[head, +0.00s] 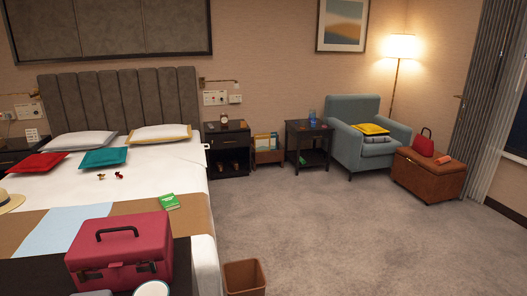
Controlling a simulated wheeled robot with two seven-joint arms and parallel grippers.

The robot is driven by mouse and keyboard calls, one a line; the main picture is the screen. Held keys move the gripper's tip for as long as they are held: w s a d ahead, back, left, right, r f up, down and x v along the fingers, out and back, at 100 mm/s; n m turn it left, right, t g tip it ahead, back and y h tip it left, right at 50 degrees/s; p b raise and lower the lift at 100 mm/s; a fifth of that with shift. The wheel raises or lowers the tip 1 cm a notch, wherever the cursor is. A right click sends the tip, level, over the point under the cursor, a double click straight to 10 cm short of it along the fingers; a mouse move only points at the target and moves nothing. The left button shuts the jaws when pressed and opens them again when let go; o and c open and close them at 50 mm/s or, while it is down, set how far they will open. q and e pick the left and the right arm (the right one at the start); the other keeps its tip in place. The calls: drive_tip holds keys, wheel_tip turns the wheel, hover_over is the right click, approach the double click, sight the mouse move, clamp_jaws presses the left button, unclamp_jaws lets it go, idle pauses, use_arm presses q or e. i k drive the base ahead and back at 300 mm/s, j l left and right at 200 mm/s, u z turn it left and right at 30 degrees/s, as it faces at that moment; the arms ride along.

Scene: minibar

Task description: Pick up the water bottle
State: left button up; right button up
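A small bluish, see-through object (312,117) stands upright on the dark side table (296,126) left of the armchair. It may be the water bottle, but it is too small to tell for sure. An orange-red object (443,160) lies on the brown ottoman (420,178); I cannot tell what it is. Neither of my grippers shows in the head view.
The bed (190,180) fills the left, with a red case (120,255) on a dark surface at its near end. A brown bin (244,278) stands beside it. The armchair (362,115) is right of the side table. The carpet (340,240) is clear.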

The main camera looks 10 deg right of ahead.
sight(313, 120)
drive_tip(key=i+l+z, duration=0.3)
drive_tip(key=i+l, duration=0.2)
drive_tip(key=l, duration=0.15)
drive_tip(key=i+l+z, duration=0.25)
drive_tip(key=i+l, duration=0.25)
drive_tip(key=i+l+z, duration=0.3)
drive_tip(key=i, duration=0.45)
drive_tip(key=i+u, duration=0.15)
drive_tip(key=i, duration=0.45)
drive_tip(key=i+u, duration=0.15)
drive_tip(key=i, duration=0.5)
drive_tip(key=i+l+u, duration=0.15)
drive_tip(key=i, duration=0.45)
drive_tip(key=i+l+u, duration=0.2)
drive_tip(key=i, duration=1.95)
